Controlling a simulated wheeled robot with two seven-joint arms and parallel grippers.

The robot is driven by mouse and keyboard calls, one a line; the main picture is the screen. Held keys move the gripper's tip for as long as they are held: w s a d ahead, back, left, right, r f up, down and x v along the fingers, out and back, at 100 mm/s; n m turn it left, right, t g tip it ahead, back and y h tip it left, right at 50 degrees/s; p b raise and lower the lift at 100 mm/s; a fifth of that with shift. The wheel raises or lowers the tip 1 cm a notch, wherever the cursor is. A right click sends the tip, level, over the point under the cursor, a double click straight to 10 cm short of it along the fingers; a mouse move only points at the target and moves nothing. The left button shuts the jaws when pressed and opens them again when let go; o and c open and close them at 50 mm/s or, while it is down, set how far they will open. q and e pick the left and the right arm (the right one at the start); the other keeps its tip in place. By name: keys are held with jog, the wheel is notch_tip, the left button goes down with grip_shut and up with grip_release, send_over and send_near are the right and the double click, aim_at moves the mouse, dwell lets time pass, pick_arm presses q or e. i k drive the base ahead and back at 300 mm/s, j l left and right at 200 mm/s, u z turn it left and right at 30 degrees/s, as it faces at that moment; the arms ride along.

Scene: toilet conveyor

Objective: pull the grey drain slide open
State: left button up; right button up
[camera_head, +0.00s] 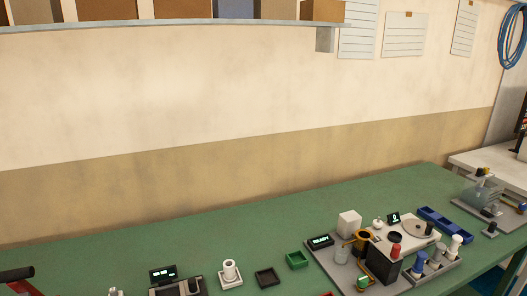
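I cannot single out the grey drain slide at this distance. A second grey-based unit with a clear tank (480,193) stands farther right. Small grey parts on both are too small to tell apart. Neither of my grippers shows in the head view.
The green bench (200,235) is bare along the wall. A blue tray (444,224) lies at the right.

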aim_at(495, 206)
jog(key=z, duration=1.5)
jog(key=i+l+u, duration=0.45)
jog(key=i+l, duration=0.15)
jog(key=i+l+u, duration=0.45)
jog(key=l, duration=0.35)
jog(key=i+l+u, duration=0.25)
jog(key=l, duration=0.2)
jog(key=i, duration=0.25)
